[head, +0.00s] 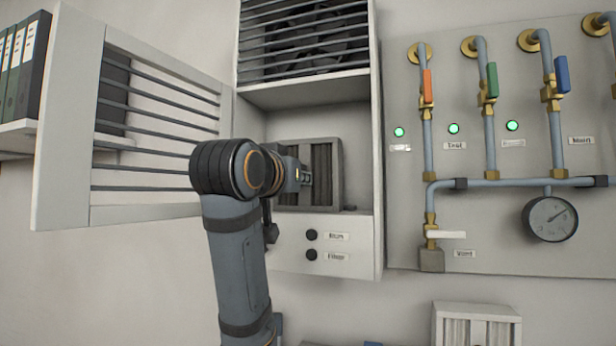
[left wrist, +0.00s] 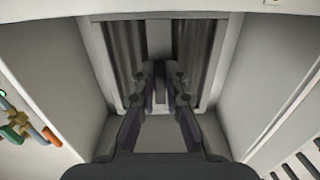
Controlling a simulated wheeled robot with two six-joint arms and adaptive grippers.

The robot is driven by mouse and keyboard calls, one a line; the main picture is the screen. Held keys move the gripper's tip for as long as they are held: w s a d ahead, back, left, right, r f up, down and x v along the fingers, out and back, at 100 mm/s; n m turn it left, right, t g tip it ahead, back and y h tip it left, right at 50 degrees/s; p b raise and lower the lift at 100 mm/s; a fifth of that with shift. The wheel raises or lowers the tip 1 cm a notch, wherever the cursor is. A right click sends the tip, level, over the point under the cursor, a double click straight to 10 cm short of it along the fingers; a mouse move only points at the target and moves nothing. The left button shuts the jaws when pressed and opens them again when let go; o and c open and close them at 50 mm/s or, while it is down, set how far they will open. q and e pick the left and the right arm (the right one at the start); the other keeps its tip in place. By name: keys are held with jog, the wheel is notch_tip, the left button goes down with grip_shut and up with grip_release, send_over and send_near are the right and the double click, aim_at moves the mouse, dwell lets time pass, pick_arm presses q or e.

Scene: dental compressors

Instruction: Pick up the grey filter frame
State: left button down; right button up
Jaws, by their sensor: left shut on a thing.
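The grey filter frame (head: 338,172), with dark pleats, stands upright inside the open white cabinet (head: 376,130). In the left wrist view, the frame (left wrist: 159,37) fills the back of the bay, with a vertical bar down its middle. My left gripper (left wrist: 160,72) reaches straight into the bay, and its fingers are shut on the frame's middle bar. In the head view, my left gripper (head: 304,176) is at the front of the frame, and my wrist hides the frame's left part. My right gripper is in neither view.
A slatted door (head: 70,120) stands open at the left of the cabinet. A pipe panel (head: 490,235) with coloured valves and a gauge (head: 550,219) is on the right. A white pleated filter (head: 475,312) stands below. Bay walls are close on both sides.

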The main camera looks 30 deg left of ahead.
aim_at(306, 144)
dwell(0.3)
pick_arm(q)
jog(key=shift+s+r+b, duration=0.1)
jog(key=shift+r+b, duration=0.1)
jog(key=shift+b, duration=0.1)
jog(key=r, duration=0.3)
jog(key=r+b, duration=0.1)
jog(key=r, duration=0.3)
jog(key=shift+s+d, duration=0.15)
jog(key=shift+d, duration=0.05)
jog(key=s+d+b, duration=1.1)
jog(key=s+b, duration=0.2)
jog(key=s, duration=0.2)
jog(key=shift+s+d+f, duration=0.2)
jog(key=shift+s, duration=0.2)
